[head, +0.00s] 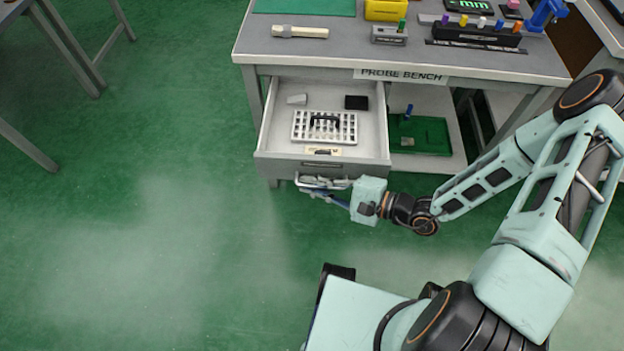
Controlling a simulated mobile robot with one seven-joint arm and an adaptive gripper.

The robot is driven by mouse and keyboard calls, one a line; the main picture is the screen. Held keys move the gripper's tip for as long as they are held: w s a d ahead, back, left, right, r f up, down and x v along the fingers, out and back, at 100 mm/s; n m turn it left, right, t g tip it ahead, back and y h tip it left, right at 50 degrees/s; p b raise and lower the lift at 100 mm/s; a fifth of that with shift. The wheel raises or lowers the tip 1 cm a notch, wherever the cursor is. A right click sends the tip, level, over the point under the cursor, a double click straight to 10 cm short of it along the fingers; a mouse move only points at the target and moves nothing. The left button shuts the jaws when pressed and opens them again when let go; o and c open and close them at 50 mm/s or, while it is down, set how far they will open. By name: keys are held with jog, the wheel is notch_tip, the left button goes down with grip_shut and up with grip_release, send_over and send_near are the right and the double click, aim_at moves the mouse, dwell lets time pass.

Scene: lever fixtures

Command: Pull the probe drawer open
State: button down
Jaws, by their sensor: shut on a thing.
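The probe drawer (373,145) is pulled out from under the bench labelled PROBE BENCH (400,76), and its inside shows. My gripper (312,182) is low at the drawer's front, reaching in from the right.
The bench top (340,55) carries a pale bar (300,32), a yellow case (387,9) and a black holder with coloured probes (476,35). A green tray (432,136) lies on the shelf right of the drawer. Floor in front and left is clear.

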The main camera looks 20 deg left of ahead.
jog(key=c, duration=2.3)
grip_release()
jog(key=v, duration=1.2)
jog(key=shift+r, duration=0.1)
